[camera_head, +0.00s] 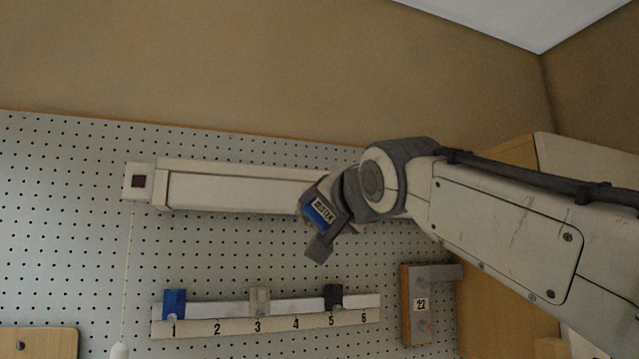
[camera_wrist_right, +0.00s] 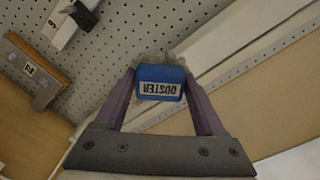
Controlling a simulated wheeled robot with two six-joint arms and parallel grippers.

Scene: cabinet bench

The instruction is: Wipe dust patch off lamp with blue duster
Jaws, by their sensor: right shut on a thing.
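The lamp (camera_head: 235,192) is a long pale bar fixed across the pegboard, with a square end at its left that carries a dark red patch. It also runs off to the upper right in the right wrist view (camera_wrist_right: 225,45). My right gripper (camera_wrist_right: 160,80) is shut on the blue duster (camera_wrist_right: 160,84), whose label reads DUSTER. In the head view the duster (camera_head: 322,209) is in front of the lamp's right part, which my arm hides. Grey fuzz shows beyond the duster; I cannot tell whether it touches the lamp. No dust patch stands out clearly. My left gripper is not in view.
Below the lamp is a numbered rail (camera_head: 205,328) with blue, pale and dark holders. A wooden block labelled 22 (camera_head: 405,305) is mounted to its right. A cord (camera_head: 127,270) hangs from the lamp's left end. A wooden cabinet side (camera_head: 500,260) stands at right.

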